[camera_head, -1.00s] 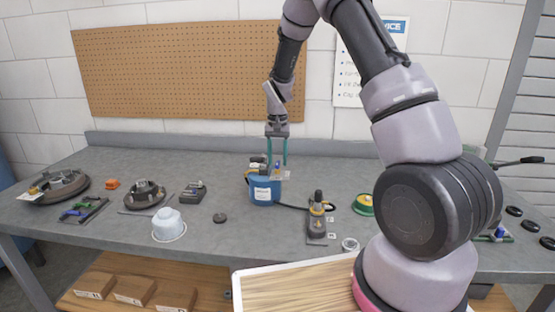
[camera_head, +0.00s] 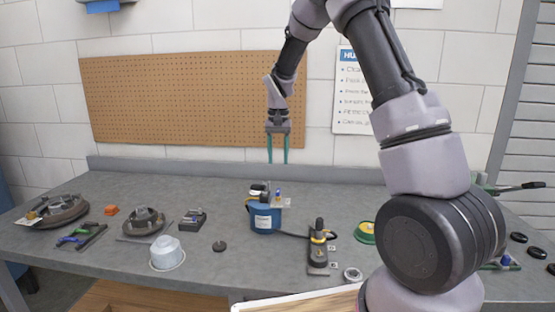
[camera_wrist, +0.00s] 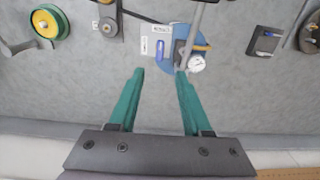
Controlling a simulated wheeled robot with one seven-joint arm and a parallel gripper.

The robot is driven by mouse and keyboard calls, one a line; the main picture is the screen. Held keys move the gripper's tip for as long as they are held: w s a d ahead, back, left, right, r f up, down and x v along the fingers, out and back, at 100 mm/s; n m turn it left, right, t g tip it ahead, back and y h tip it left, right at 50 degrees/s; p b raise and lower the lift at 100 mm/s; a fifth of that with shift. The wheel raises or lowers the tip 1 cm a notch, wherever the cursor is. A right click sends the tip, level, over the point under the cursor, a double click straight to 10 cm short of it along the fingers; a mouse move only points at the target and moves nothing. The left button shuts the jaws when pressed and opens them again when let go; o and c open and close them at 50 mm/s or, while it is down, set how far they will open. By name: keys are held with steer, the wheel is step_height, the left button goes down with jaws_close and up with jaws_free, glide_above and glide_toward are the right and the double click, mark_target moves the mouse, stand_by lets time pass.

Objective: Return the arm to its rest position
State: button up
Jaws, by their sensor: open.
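My gripper (camera_head: 278,158) has two teal fingers and points down above the back part of the grey workbench. It is open and empty, apart from everything on the bench. In the wrist view its fingers (camera_wrist: 160,72) are spread with only bench surface between them. My arm arches up from the right side of the head view and comes down to the gripper. A blue round canister (camera_head: 265,219) with small parts on top stands on the bench, below and in front of the gripper. It also shows in the wrist view (camera_wrist: 178,62), beyond the fingertips.
A pegboard (camera_head: 185,105) hangs on the wall behind the gripper. The air around the gripper is clear.

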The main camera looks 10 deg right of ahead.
steer(key=s+d+r+t+y, duration=0.1)
steer(key=s+d+r+t, duration=0.1)
steer(key=s+r, duration=0.5)
steer(key=s+d+r+t+y, duration=0.1)
steer(key=s+d+r, duration=0.3)
steer(key=r, duration=0.5)
steer(key=s+r+t, duration=0.2)
steer(key=s, duration=0.7)
steer(key=s+d+r+t, duration=0.1)
steer(key=s+r+t, duration=0.1)
steer(key=s, duration=0.8)
steer(key=shift+s+r+m, duration=0.2)
steer(key=shift+r+m, duration=0.05)
steer(key=shift+m, duration=0.05)
